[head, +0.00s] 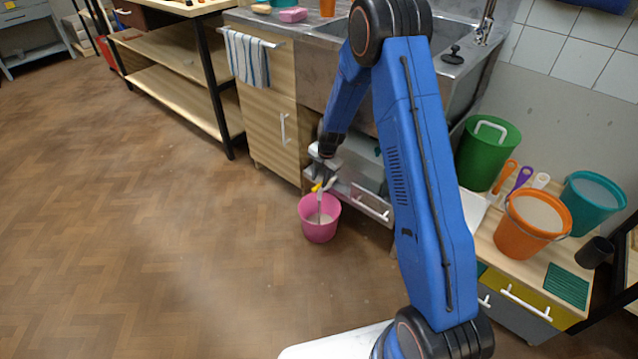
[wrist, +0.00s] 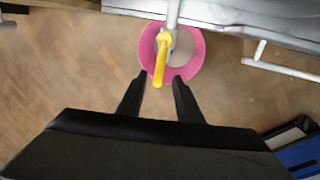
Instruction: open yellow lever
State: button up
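The yellow lever (wrist: 161,62) is on a pale pipe above a pink bucket (wrist: 197,70) in the wrist view. It points toward my gripper. In the head view the yellow lever (head: 317,187) shows small, just above the pink bucket (head: 319,224), which stands on the floor below the sink. My gripper (wrist: 161,78) is open, its two black fingers apart, with the lever's tip between or just ahead of the fingertips. I cannot tell whether they touch it. In the head view my gripper (head: 322,180) is small and close to the lever.
A wooden cabinet door (head: 268,124) with a towel (head: 248,58) is left of the sink (head: 340,27). A drawer with a white handle (head: 370,204) is right of the lever. A bench at right holds an orange bucket (head: 533,222) and others. The floor at left is clear.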

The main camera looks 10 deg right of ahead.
jog(key=shift+s+d+r, duration=0.15)
jog(key=shift+s+r, duration=0.05)
jog(key=shift+r, duration=0.8)
jog(key=shift+s+d+r, duration=0.1)
jog(key=shift+s+r, duration=0.05)
jog(key=shift+r, duration=0.85)
jog(key=shift+s, duration=0.1)
